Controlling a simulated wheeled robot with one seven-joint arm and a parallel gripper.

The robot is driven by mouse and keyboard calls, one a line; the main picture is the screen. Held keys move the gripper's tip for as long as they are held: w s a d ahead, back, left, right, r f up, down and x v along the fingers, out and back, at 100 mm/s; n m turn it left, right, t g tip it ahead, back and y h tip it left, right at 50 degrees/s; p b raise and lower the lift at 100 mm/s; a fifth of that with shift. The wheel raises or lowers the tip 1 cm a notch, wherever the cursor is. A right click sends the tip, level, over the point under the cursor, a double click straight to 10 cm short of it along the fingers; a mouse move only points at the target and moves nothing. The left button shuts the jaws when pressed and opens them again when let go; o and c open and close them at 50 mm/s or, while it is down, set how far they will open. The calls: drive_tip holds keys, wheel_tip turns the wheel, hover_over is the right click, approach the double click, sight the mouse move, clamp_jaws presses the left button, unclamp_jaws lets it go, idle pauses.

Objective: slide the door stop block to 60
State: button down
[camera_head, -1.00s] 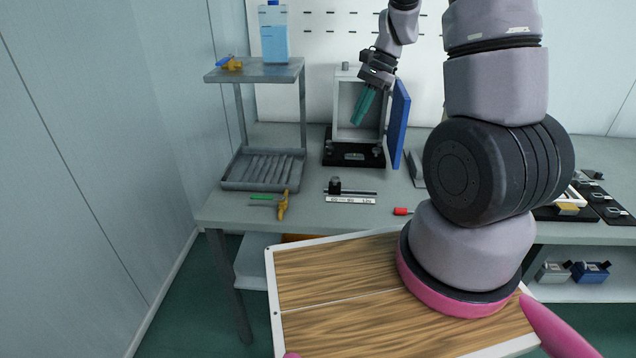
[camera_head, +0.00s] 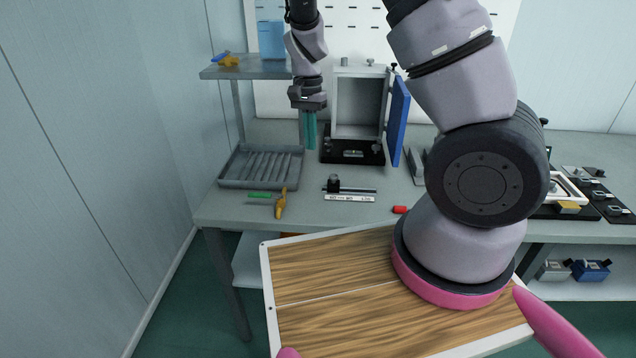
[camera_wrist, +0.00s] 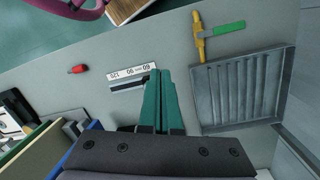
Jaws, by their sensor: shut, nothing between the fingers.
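The door stop block (camera_head: 333,183) is small and black. It sits near the left end of its dark rail (camera_head: 360,190) on the bench. A white scale strip (camera_head: 349,198) lies along the rail's front; its digits blur in the head view. In the wrist view the scale strip (camera_wrist: 131,73) reads 60, 90, 120, with 60 nearest my fingers. The rail also shows there (camera_wrist: 127,87), but my fingers hide the block. My gripper (camera_head: 310,147) points down with teal fingers shut and empty, above and behind the block's end of the rail. Its fingertips also show in the wrist view (camera_wrist: 159,73).
A grey cabinet (camera_head: 340,100) with an open blue door (camera_head: 398,120) stands right of my gripper. A slotted grey tray (camera_head: 232,183) and shelf (camera_head: 228,73) are at left. A yellow-and-green tool (camera_head: 280,204) and red piece (camera_head: 400,209) lie near the front edge.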

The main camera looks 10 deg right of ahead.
wheel_tip(320, 180, down, 8)
drive_tip(key=w+a+n+t+h, duration=0.1)
drive_tip(key=a+h, duration=0.1)
drive_tip(key=h, duration=0.2)
drive_tip(key=n+t+h, duration=0.2)
drive_tip(key=t+h, duration=0.1)
approach(322, 192)
drive_tip(key=w+f, duration=0.3)
drive_tip(key=f, duration=0.1)
drive_tip(key=shift+w+d, duration=0.3)
drive_tip(key=d, duration=0.3)
drive_tip(key=shift+s+f, duration=0.15)
drive_tip(key=shift+s, duration=0.25)
drive_tip(key=shift+s+d, duration=0.15)
drive_tip(key=shift+d, duration=0.35)
drive_tip(key=shift+s+d, duration=0.2)
drive_tip(key=shift+d, duration=0.4)
drive_tip(key=shift+a, duration=0.1)
